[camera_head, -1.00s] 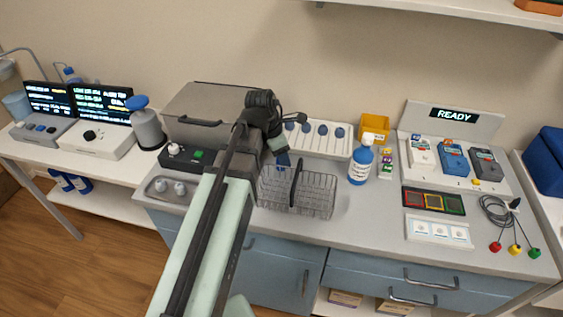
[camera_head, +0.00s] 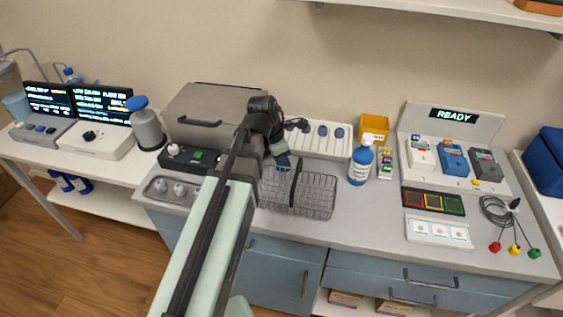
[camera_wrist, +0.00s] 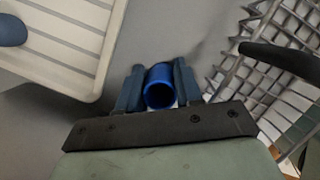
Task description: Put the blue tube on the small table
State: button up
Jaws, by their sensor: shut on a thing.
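The blue tube (camera_wrist: 160,91) sits between the two fingers of my gripper (camera_wrist: 158,90) in the wrist view. It is a hollow cylinder with its open end facing the camera. My gripper is shut on it. In the head view my gripper (camera_head: 283,160) is over the back of the grey counter, by the left end of the wire basket, and the tube cannot be made out there. A white table (camera_head: 112,171) stands at the left. I cannot tell whether it is the small table.
The wire basket (camera_head: 318,196) with a black handle is close at the gripper's right. A white rack (camera_head: 332,143) is behind it. A grey lidded machine (camera_head: 215,105) stands left of the arm. A blue-white bottle (camera_head: 361,163) stands right of the basket.

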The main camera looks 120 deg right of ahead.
jog(key=shift+r, duration=0.15)
notch_tip(320, 180, up, 10)
dwell(0.7)
